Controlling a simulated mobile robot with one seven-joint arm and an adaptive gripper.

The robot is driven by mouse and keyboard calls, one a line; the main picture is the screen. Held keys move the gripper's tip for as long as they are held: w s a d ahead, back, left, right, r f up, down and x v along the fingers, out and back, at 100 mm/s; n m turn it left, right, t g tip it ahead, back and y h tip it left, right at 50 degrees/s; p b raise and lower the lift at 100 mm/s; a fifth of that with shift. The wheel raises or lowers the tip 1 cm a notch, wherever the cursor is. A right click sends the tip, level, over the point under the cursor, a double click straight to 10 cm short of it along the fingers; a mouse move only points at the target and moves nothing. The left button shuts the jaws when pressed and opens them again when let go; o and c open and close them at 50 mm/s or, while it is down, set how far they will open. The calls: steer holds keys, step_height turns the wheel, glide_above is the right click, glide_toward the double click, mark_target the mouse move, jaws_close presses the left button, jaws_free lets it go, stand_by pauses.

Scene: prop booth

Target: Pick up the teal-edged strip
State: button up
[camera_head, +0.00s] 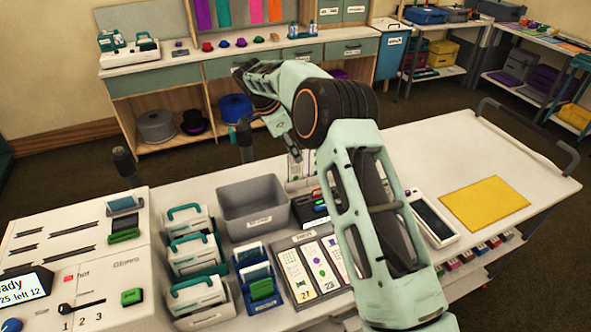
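A shallow labelled tray (307,237) on the white worktop holds narrow pale strips side by side. The left strip (298,274) and the middle strip (322,266) show printed marks and numbers. The right strip (336,250) is partly covered by my arm. No teal edge can be made out on any of them at this size. My arm rises from the lower right, in front of the tray's right side, and bends towards the upper left. Its far end is dark and foreshortened above the worktop's back edge. The finger opening cannot be made out, nor anything held.
A grey bin (252,205) stands behind the tray, with teal-handled devices (192,240) to its left. Blue holders (256,275) are beside the tray. A tablet-like device (434,220) and a yellow sheet (486,205) lie right of my arm. Bare worktop surrounds the sheet.

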steer(key=shift+w+d+f, duration=0.1)
steer(key=shift+d+f, duration=0.15)
steer(key=shift+f, duration=0.45)
steer(key=shift+c, duration=0.4)
jaws_close()
step_height(320, 180, up, 10)
steer(key=shift+r+b, duration=0.1)
steer(key=shift+b, duration=0.55)
